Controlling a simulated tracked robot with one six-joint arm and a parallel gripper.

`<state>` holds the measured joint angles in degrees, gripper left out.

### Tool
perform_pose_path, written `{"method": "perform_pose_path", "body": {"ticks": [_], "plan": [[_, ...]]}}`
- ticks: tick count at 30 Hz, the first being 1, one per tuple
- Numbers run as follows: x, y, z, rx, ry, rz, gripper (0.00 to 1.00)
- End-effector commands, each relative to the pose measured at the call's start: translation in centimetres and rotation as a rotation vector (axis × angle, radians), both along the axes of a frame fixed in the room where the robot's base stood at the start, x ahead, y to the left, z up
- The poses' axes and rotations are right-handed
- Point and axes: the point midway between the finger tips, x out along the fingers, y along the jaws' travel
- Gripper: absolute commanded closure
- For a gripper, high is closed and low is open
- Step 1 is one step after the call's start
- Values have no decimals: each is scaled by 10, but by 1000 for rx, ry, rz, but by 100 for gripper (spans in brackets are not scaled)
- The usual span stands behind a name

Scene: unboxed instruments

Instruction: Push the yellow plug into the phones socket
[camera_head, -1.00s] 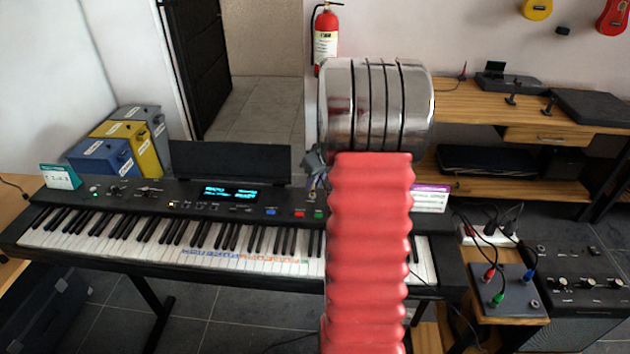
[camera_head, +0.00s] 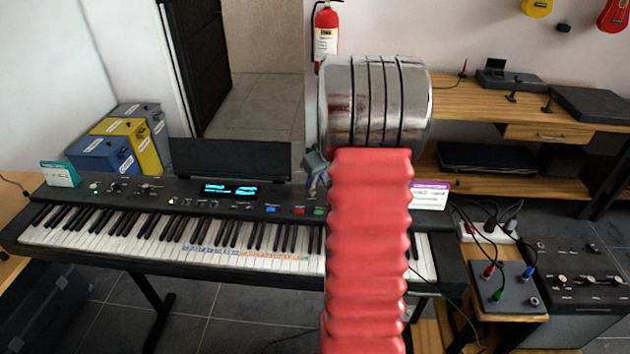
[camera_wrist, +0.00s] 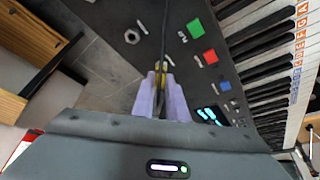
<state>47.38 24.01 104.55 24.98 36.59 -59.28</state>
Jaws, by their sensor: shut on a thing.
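The yellow plug (camera_wrist: 160,68) is between the pale purple fingertips of my gripper (camera_wrist: 160,90) in the wrist view, with its dark cable running up the picture. Its tip is hidden. A round metal socket (camera_wrist: 132,36), apparently the phones socket, is on the dark panel of the keyboard, up and left of the plug and apart from it. In the head view my gripper (camera_head: 317,178) is above the right part of the keyboard's control panel, partly hidden behind my red arm. The plug and socket cannot be made out there.
Green (camera_wrist: 195,28) and red (camera_wrist: 210,57) buttons lie right of the socket. The keyboard's keys (camera_head: 150,233) run along its front. A purple-topped card (camera_head: 430,195) stands at its right. A box with coloured plugs (camera_head: 507,290) stands beside the amplifier (camera_head: 575,275).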

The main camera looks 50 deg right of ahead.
Motion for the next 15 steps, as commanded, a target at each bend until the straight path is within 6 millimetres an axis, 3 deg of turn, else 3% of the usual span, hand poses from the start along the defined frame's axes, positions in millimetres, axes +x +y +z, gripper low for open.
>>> {"method": "perform_pose_path", "body": {"ticks": [1, 2, 9, 15], "plan": [[-1, 0, -3, 3, 3, 0, 100], [-1, 0, -3, 3, 4, 0, 85], [-1, 0, -2, 2, 3, -1, 68], [-1, 0, -2, 2, 2, -1, 65]]}}
